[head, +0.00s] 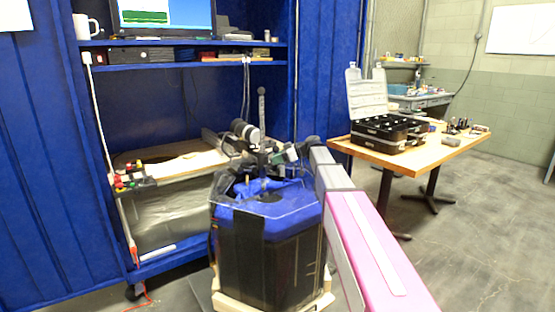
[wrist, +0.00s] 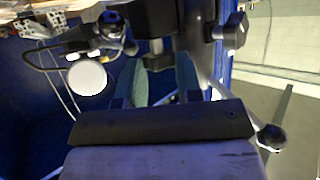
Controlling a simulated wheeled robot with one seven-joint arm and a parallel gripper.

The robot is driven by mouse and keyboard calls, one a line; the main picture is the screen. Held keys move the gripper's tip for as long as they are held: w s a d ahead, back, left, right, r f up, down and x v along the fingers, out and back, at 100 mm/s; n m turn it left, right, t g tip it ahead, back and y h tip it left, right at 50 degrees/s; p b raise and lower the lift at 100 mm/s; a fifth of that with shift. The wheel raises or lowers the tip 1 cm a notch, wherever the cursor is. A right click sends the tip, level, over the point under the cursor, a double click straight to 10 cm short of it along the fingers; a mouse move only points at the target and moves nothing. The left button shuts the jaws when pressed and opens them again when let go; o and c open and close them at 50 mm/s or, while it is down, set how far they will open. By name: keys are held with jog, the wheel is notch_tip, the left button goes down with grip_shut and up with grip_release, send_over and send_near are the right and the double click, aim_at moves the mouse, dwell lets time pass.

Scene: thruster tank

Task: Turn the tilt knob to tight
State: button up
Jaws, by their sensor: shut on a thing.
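The tilt knob (wrist: 158,60) is a dark, stubby cylinder on the black mount, between my fingertips in the wrist view. My gripper (wrist: 160,78) has its two greenish fingers on either side of it and is shut on it. In the head view my gripper (head: 280,156) reaches in from the right, above the tank (head: 265,255) with its blue top. The knob itself is too small to tell apart there. Its turn marking is not visible.
A camera with a pale lens (head: 247,132) sits on the mount just above the tank. In the wrist view another black knob (wrist: 236,30) and a ball-ended lever (wrist: 271,137) lie to the right. A wooden table (head: 430,148) holds an open black case (head: 385,131).

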jog(key=shift+s+a+m+t+h, duration=0.1)
jog(key=shift+s+m+t+h, duration=0.1)
jog(key=shift+m+t+h, duration=0.9)
jog(key=shift+s+a+m+t+h, duration=0.2)
jog(key=shift+m+t+h, duration=0.45)
jog(key=shift+m+t, duration=1)
jog(key=shift+s+a+m+t+h, duration=0.1)
jog(key=shift+s+m+t+h, duration=0.15)
jog(key=shift+m+t+h, duration=0.85)
jog(key=shift+m+t+y, duration=0.25)
jog(key=shift+m+t, duration=0.1)
jog(key=shift+m, duration=0.1)
jog(key=o, duration=0.9)
jog(key=shift+o, duration=0.2)
jog(key=shift+s, duration=0.15)
